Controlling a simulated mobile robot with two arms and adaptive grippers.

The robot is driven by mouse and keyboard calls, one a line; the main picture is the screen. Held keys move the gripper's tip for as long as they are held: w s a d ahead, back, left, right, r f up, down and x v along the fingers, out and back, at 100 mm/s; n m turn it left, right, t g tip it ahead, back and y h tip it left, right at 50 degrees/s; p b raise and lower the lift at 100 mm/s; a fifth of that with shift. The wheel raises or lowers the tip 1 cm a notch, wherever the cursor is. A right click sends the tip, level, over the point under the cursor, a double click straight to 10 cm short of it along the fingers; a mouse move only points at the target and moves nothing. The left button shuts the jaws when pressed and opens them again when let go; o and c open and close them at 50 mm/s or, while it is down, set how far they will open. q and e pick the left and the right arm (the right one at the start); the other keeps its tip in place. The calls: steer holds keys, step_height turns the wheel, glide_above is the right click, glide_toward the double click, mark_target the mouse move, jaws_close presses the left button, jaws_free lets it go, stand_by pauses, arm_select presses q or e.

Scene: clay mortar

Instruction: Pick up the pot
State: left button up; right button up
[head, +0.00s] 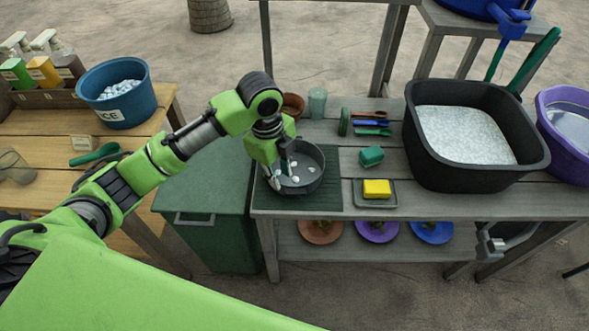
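A round dark grey pot (312,179) stands upright on a dark green ribbed mat (328,203) at the left end of the grey slatted table. My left gripper (283,178) reaches down from above at the pot's left side. Its fingers look apart, one near the left rim and one over the inside. The gripper hides the pot's left wall, so I cannot tell whether the fingers touch it. Small pale spots show by the fingertips. My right gripper is not in view.
A clear green cup (317,103) and a brown bowl (292,105) stand behind the pot. A yellow sponge (377,188) on a tray and a large black tub (470,178) are to the right. A green bin (207,232) stands left of the table.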

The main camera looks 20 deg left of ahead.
arm_select(q)
steer(key=w+a+r+m, duration=0.1)
steer(key=w+a+r, duration=0.1)
steer(key=a+r, duration=0.15)
glide_toward(274, 189)
steer(key=shift+s+d+f, duration=0.3)
steer(key=shift+d+f, duration=0.15)
steer(key=shift+d, duration=0.1)
steer(key=shift+w+a+f+p, duration=0.1)
steer(key=shift+w+f+p, duration=0.1)
steer(key=shift+f, duration=0.7)
steer(key=shift+w+f+p, duration=0.15)
steer(key=shift+w+f, duration=0.05)
steer(key=shift+f, duration=0.65)
steer(key=shift+w+a+f+p, duration=0.1)
steer(key=shift+w+f+p, duration=0.1)
steer(key=shift+f, duration=0.7)
steer(key=shift+r, duration=0.1)
jaws_close()
